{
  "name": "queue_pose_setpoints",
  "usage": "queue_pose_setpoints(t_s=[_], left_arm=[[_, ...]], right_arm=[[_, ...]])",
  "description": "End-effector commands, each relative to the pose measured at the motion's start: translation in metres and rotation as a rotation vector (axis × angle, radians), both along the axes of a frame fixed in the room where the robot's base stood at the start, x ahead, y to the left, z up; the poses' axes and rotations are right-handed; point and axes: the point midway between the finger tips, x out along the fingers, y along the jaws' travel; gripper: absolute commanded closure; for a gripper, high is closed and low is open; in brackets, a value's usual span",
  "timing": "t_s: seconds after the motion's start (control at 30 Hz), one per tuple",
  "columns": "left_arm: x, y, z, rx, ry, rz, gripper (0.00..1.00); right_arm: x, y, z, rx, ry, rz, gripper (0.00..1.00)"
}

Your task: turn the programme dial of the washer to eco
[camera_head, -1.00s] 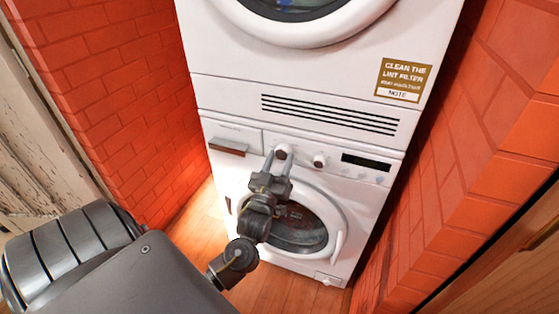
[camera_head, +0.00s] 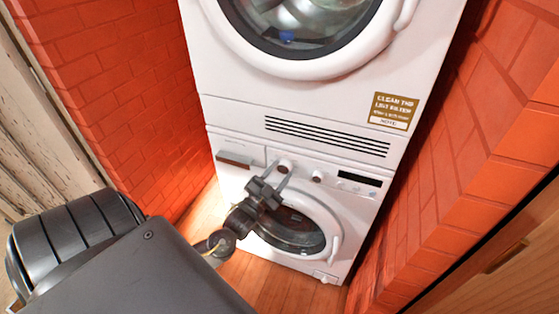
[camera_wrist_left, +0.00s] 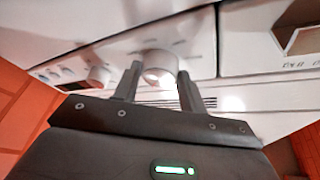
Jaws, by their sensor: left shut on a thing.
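The washer (camera_head: 232,180) is the lower white machine of a stack. Its control panel has a round white dial (camera_head: 285,166) to the right of the drawer. My left gripper (camera_head: 279,171) is at this dial, with one finger on each side. In the left wrist view the dial (camera_wrist_left: 160,66) sits between the two fingertips (camera_wrist_left: 159,82), and the gripper is shut on it. The dial's marks and the eco position cannot be read. My right gripper is not in view.
A second knob (camera_head: 318,177) is close on the right, then a dark display (camera_head: 359,179). The detergent drawer (camera_head: 236,160) is on the left. The round door (camera_head: 290,230) is below. The dryer (camera_head: 230,90) stands above. Brick walls (camera_head: 120,90) close in both sides.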

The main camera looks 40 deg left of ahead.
Motion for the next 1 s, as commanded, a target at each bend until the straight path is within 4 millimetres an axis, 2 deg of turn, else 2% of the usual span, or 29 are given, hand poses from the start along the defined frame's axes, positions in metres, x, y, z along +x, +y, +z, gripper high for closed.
queue_pose_setpoints(t_s=[0.03,0.1,0.17,0.53,0.8,1.0], left_arm=[[0.0,0.001,0.006,0.038,0.016,-0.001,0.81],[0.0,0.001,0.007,0.098,0.035,0.0,0.81],[0.0,0.002,0.008,0.148,0.053,-0.001,0.81],[-0.001,0.003,0.01,0.461,0.162,-0.001,0.81],[-0.001,0.003,0.01,0.627,0.22,0.0,0.81],[-0.001,0.003,0.009,0.698,0.243,0.0,0.81]], right_arm=[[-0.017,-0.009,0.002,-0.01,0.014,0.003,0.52],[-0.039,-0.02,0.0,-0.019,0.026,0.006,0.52],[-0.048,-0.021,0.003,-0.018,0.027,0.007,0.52],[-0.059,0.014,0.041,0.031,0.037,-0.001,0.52],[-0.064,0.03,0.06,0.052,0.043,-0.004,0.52],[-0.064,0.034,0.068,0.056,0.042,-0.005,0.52]])
